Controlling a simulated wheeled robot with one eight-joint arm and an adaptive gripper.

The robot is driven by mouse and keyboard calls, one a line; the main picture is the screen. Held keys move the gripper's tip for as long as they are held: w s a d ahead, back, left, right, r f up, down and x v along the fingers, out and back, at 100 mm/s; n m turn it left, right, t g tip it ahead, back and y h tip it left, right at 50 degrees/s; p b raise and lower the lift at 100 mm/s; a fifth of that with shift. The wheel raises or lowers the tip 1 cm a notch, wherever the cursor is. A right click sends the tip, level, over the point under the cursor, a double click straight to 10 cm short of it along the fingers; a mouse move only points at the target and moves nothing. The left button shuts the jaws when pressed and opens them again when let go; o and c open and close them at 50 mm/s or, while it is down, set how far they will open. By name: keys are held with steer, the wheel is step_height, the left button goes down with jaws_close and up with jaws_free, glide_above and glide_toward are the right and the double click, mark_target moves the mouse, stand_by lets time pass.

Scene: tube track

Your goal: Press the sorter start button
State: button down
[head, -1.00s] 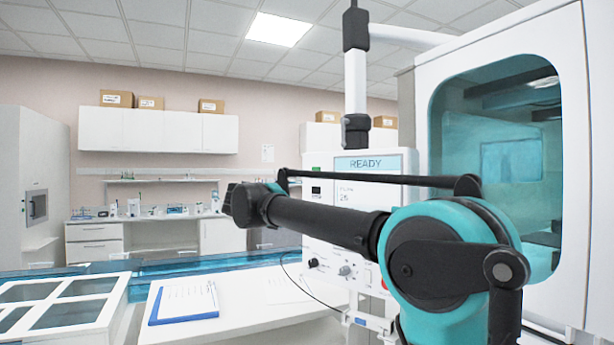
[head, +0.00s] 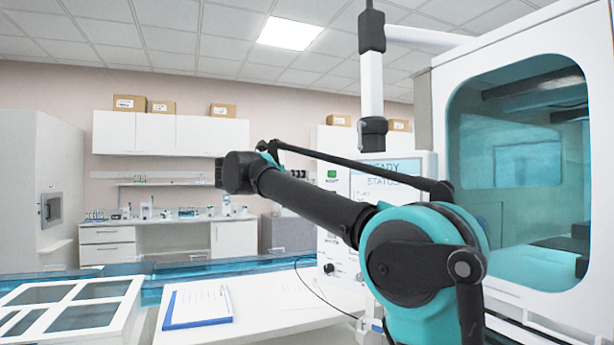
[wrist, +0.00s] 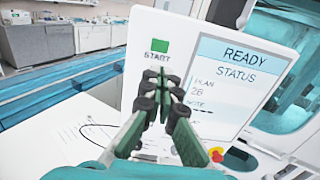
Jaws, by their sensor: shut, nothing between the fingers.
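The start button is a green square (wrist: 160,46) above the word START on a white control panel (wrist: 200,35) in the wrist view. The panel's screen (wrist: 238,68) reads READY and STATUS. My gripper (wrist: 158,75) is shut and empty. In the wrist view its fingertips lie just below the START label; I cannot tell how far they are from the panel. In the head view the green button (head: 331,174) shows at the panel's left side, and my arm covers part of the panel. My gripper is not clearly visible there.
A red and yellow knob (wrist: 216,154) sits low on the panel. A white cabinet with a tinted window (head: 520,170) stands at the right. A clipboard (head: 199,304) lies on the white bench, beside a white framed box (head: 118,318). A cable hangs beside the panel.

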steer(key=x, duration=1.2)
steer(key=shift+w+d, duration=0.1)
steer(key=shift+d, duration=0.05)
